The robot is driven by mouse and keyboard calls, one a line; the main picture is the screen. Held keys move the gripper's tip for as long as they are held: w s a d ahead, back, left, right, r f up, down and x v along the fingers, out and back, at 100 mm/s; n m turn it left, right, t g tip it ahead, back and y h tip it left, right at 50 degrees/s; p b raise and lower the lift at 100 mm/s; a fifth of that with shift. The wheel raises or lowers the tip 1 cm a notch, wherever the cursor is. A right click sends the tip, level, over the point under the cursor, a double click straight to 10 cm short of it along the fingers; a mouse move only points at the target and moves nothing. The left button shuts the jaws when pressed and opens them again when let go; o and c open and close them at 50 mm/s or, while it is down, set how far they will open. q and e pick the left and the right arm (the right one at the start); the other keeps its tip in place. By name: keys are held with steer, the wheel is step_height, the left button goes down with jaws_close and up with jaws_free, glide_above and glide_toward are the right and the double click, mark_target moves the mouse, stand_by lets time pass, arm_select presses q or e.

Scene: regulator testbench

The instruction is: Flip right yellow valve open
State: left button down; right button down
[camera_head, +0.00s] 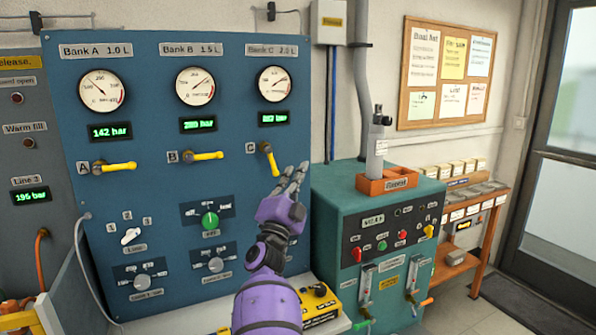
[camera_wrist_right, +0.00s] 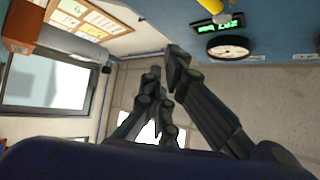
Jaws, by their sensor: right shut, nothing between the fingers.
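The right yellow valve (camera_head: 270,161), marked C, is on the blue panel under the Bank C gauge. Its lever points steeply down, leaning slightly right. Part of a yellow lever (camera_wrist_right: 211,6) shows at the top edge of the right wrist view. My right gripper (camera_head: 299,170) is just right of and a little below the lever in the head view, shut and empty. Its dark fingers (camera_wrist_right: 164,76) also show in the right wrist view, apart from the yellow part. My left gripper is not in view.
Yellow levers A (camera_head: 115,166) and B (camera_head: 205,156) lie nearly horizontal to the left. The Bank C gauge (camera_head: 274,84) and green display (camera_head: 273,119) sit above lever C. A green cabinet (camera_head: 335,220) with an orange tray (camera_head: 388,184) stands right of the panel.

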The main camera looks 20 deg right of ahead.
steer(key=s+a+f, duration=0.2)
steer(key=s+a, duration=0.1)
steer(key=a, duration=0.3)
steer(key=shift+s, duration=0.3)
steer(key=shift+d, duration=0.1)
